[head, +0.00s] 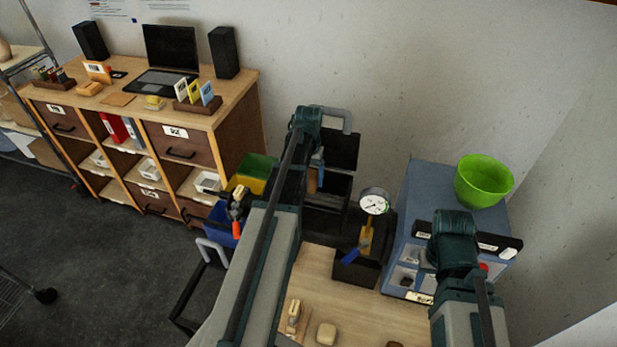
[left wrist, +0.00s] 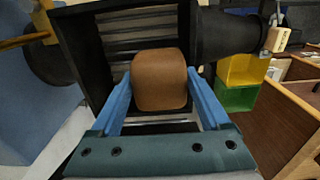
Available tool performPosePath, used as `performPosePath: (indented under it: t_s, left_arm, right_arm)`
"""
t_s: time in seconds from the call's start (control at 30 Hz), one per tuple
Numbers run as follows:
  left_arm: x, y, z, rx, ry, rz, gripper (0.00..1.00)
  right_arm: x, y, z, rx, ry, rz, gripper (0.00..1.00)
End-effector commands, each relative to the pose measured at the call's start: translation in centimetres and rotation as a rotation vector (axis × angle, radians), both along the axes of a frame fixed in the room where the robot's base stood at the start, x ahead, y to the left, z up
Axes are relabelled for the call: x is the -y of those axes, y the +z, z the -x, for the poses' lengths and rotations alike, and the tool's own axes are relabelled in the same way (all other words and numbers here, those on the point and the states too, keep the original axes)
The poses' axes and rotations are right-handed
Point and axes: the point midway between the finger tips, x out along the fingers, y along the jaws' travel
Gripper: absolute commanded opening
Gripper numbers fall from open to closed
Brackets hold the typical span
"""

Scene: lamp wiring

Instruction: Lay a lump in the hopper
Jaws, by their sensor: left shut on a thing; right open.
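My left gripper (left wrist: 160,95) is shut on a brown, rounded lump (left wrist: 160,80), held between its two blue fingers in the left wrist view. Behind the lump is a black open hopper (left wrist: 72,50) with a ribbed inside; the lump appears over its opening. I cannot tell whether the lump touches it. In the head view my left gripper (head: 316,172) is partly hidden by its arm, with a bit of the brown lump (head: 312,184) showing beside the dark hopper (head: 337,190). My right arm comes in at lower right; its fingers do not show.
A round gauge (head: 374,202) stands right of the hopper. A pale lump (head: 327,333) lies on the wooden worktop (head: 345,304). A green bowl (head: 484,181) sits on the blue cabinet (head: 428,190). Green, yellow and blue bins stand left of my left arm, near the desk (head: 235,98).

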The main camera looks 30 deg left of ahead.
Motion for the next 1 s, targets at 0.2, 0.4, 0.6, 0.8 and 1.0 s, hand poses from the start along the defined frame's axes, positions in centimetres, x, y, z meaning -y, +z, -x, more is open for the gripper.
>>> performPosePath:
  t_s: [0.2, 0.4, 0.6, 0.8, 1.0]
  left_arm:
    - [0.0, -0.7, 0.0, 0.000, 0.000, 0.000, 0.00]
    - [0.0, -1.3, 0.0, 0.000, 0.000, 0.000, 0.00]
    - [0.0, -1.4, 0.0, 0.000, 0.000, 0.000, 0.96]
    - [0.0, -1.4, 0.0, 0.000, 0.000, 0.000, 1.00]
    - [0.0, -1.1, 0.0, 0.000, 0.000, 0.000, 1.00]
  right_arm:
    - [0.0, -0.7, 0.0, 0.000, 0.000, 0.000, 0.50]
    - [0.0, -1.3, 0.0, 0.000, 0.000, 0.000, 0.50]
    - [0.0, -1.4, 0.0, 0.000, 0.000, 0.000, 0.50]
    - [0.0, -1.4, 0.0, 0.000, 0.000, 0.000, 0.50]
    - [0.0, -1.1, 0.0, 0.000, 0.005, 0.001, 0.50]
